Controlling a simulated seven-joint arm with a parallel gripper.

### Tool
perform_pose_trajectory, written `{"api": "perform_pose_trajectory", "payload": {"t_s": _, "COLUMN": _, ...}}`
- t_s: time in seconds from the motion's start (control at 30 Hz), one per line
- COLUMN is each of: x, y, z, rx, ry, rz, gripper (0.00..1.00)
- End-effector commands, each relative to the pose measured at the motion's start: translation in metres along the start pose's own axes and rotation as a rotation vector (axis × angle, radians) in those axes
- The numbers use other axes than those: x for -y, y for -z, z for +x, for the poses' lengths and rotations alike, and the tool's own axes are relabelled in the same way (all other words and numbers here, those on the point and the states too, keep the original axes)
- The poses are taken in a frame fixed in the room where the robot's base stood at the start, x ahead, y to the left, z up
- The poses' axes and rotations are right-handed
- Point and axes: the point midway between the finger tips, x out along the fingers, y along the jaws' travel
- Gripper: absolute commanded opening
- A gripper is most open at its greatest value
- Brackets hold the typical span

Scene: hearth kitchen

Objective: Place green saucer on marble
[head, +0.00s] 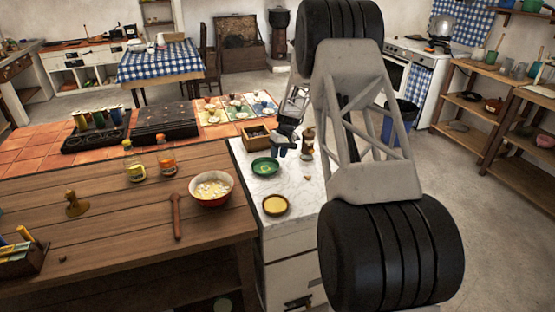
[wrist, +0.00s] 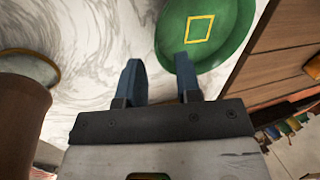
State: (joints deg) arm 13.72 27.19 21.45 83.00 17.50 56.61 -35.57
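The green saucer (head: 265,166) lies on the white marble top (head: 268,188) in the head view. In the wrist view the saucer (wrist: 222,42) shows a yellow square outline at its middle and rests on the grey-veined marble (wrist: 110,35). My gripper (head: 281,152) is above the marble, at the saucer's right side in the head view. In the wrist view its two blue fingers (wrist: 160,75) are apart, with nothing clearly held. The right finger's tip overlaps the saucer's rim in the picture; I cannot tell whether they touch.
A yellow dish (head: 275,205) stands nearer on the marble. A wooden pepper mill (head: 307,143) stands to the right of my gripper. A wooden box (head: 257,136) stands behind the saucer. A red-rimmed bowl (head: 211,189) is on the wooden table at left. Marble between saucer and yellow dish is mostly clear.

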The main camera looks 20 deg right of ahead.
Motion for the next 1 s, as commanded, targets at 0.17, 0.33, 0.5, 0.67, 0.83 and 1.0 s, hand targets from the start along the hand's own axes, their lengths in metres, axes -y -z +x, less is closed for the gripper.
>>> {"api": "perform_pose_trajectory", "payload": {"t_s": 0.17, "x": 0.0, "y": 0.0, "z": -0.031, "rx": -0.002, "ry": -0.001, "rz": 0.0, "gripper": 0.32}}
{"api": "perform_pose_trajectory", "payload": {"t_s": 0.33, "x": -0.001, "y": 0.0, "z": -0.057, "rx": -0.002, "ry": -0.001, "rz": 0.0, "gripper": 0.32}}
{"api": "perform_pose_trajectory", "payload": {"t_s": 0.5, "x": -0.001, "y": 0.0, "z": -0.077, "rx": -0.001, "ry": -0.001, "rz": -0.001, "gripper": 0.32}}
{"api": "perform_pose_trajectory", "payload": {"t_s": 0.67, "x": 0.0, "y": 0.0, "z": -0.086, "rx": -0.001, "ry": -0.001, "rz": -0.001, "gripper": 0.32}}
{"api": "perform_pose_trajectory", "payload": {"t_s": 0.83, "x": 0.0, "y": 0.0, "z": -0.089, "rx": 0.0, "ry": -0.001, "rz": 0.0, "gripper": 0.32}}
{"api": "perform_pose_trajectory", "payload": {"t_s": 1.0, "x": 0.0, "y": 0.0, "z": -0.089, "rx": 0.0, "ry": -0.001, "rz": 0.0, "gripper": 0.32}}
